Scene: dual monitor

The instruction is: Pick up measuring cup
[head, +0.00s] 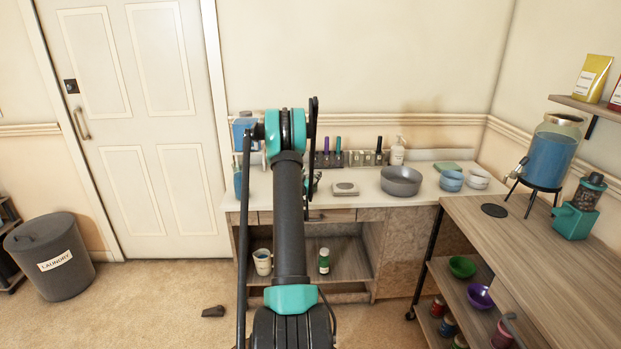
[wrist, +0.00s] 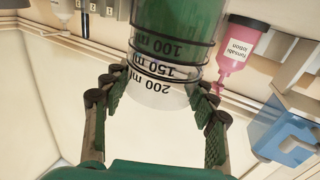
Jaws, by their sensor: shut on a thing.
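In the wrist view a clear measuring cup (wrist: 172,50) with black rings and 100, 150 and 200 ml marks sits between the fingers. Green shows through its upper part, and the lettering is upside down in the picture. My gripper (wrist: 160,90) is shut on it, with one dark ridged finger pad on each side. In the head view my gripper is mostly hidden behind my own arm, over the white counter (head: 262,190). I cannot make out the cup there.
A pink lotion bottle (wrist: 237,45) and a blue object (wrist: 285,130) show beside the cup in the wrist view. On the counter are a grey bowl (head: 401,181), a scale (head: 345,188) and small bowls (head: 451,181). A wooden table (head: 560,255) stands at right.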

